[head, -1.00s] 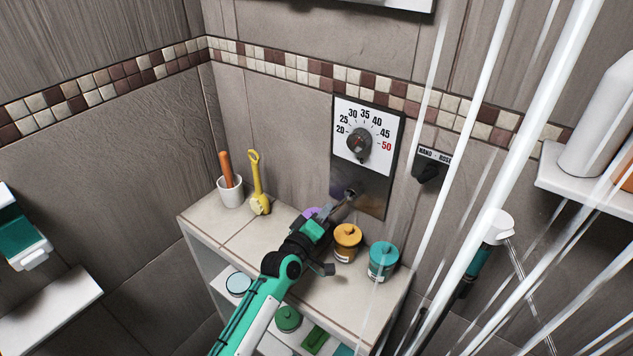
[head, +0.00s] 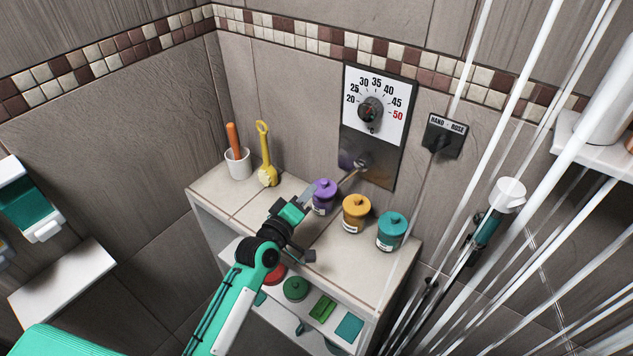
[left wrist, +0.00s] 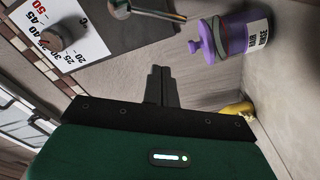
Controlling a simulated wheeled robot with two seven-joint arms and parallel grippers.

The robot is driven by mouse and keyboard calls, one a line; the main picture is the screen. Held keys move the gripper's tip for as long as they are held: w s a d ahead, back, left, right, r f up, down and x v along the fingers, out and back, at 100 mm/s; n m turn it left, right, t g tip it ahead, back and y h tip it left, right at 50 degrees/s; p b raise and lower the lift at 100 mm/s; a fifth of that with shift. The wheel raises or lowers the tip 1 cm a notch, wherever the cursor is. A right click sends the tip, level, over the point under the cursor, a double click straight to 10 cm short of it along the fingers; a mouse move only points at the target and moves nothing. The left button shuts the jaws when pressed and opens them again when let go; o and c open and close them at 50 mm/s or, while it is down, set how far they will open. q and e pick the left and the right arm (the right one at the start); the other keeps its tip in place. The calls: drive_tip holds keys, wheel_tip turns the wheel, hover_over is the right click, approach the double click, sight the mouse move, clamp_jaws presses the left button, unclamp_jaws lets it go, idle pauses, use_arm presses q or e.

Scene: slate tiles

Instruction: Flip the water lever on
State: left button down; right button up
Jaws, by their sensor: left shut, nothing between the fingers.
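The metal water lever (head: 357,167) sticks out from the lower part of the dark wall plate (head: 386,174), angled down and left in the head view. In the left wrist view the lever (left wrist: 154,14) is a thin bar with a round hub, near the top edge. My left gripper (head: 309,208) is shut and empty, below and left of the lever, close to the purple jar. In the left wrist view its fingertips (left wrist: 161,69) are together and apart from the lever. My right gripper is out of view.
The temperature dial (head: 371,109) is above the lever, with the hand/rose switch (head: 440,143) to its right. Purple (head: 323,195), orange (head: 356,214) and teal (head: 391,232) jars stand on the tiled ledge (head: 238,212). White streaks like falling water cross the right side.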

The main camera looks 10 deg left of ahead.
use_arm(q)
drive_tip(key=s+a+f+m+g+y, duration=0.1)
drive_tip(key=s+f+m+g, duration=0.35)
drive_tip(key=s, duration=0.45)
drive_tip(key=s+a+f+m+g+y, duration=0.1)
drive_tip(key=s+f+m+g, duration=0.2)
drive_tip(key=s+f, duration=0.45)
drive_tip(key=s+a+m+g+y, duration=0.1)
drive_tip(key=s+a+g+y, duration=0.15)
drive_tip(key=s, duration=0.65)
drive_tip(key=s+a+m+g+y, duration=0.1)
drive_tip(key=s+a+m+g, duration=0.2)
drive_tip(key=s, duration=0.6)
wheel_tip(320, 180, down, 30)
drive_tip(key=g, duration=0.2)
drive_tip(key=s+a+f, duration=0.1)
drive_tip(key=s+f, duration=0.8)
drive_tip(key=f, duration=0.1)
drive_tip(key=s+a+f+g, duration=0.1)
drive_tip(key=s+a+f, duration=0.1)
drive_tip(key=s+f, duration=0.8)
drive_tip(key=shift+s+a+f+n, duration=0.25)
drive_tip(key=shift+f+n, duration=0.1)
drive_tip(key=shift+f, duration=0.25)
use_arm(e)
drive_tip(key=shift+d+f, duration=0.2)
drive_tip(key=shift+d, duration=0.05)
